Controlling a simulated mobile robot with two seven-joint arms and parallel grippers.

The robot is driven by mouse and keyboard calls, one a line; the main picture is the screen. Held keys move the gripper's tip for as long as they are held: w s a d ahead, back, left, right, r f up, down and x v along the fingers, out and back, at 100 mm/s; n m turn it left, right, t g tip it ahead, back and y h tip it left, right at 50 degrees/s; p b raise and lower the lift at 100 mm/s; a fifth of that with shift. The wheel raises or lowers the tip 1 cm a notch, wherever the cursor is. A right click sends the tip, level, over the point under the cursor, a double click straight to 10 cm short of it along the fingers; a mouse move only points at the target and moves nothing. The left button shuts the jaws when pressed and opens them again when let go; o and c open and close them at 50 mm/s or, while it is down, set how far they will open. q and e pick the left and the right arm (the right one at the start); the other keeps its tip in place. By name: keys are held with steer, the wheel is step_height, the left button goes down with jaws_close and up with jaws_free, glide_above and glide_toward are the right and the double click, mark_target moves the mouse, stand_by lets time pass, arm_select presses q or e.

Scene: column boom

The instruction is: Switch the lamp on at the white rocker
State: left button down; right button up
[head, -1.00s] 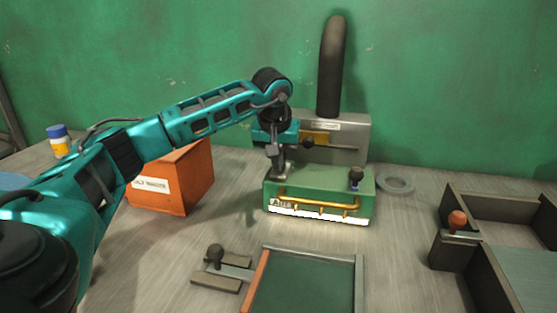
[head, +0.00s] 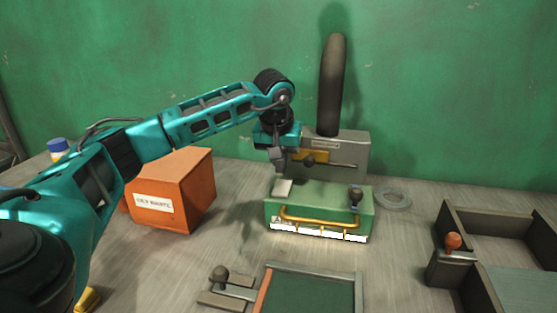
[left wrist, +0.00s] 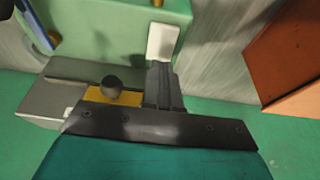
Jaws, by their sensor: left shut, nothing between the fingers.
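The white rocker (head: 282,188) sits on the top left of the green lamp housing (head: 320,195). A bright white strip (head: 320,232) runs along the housing's lower front edge, below a brass rail. My left gripper (head: 277,163) is shut and empty, just above and behind the rocker, with a small gap in the head view. In the left wrist view the shut fingers (left wrist: 161,68) end close to the near end of the rocker (left wrist: 163,42); whether they touch cannot be told there. My right gripper is not in view.
A grey block with a dark knob (head: 308,160) and a dark upright hose (head: 332,85) stand behind the housing. An orange box (head: 178,190) is at left. A grey ring (head: 393,199) lies at right. A green-floored tray (head: 310,292) lies in front.

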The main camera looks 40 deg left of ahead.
arm_select(q)
steer(key=s+v, duration=0.1)
steer(key=v, duration=0.8)
steer(key=shift+s+d, duration=0.2)
steer(key=shift+d, duration=0.25)
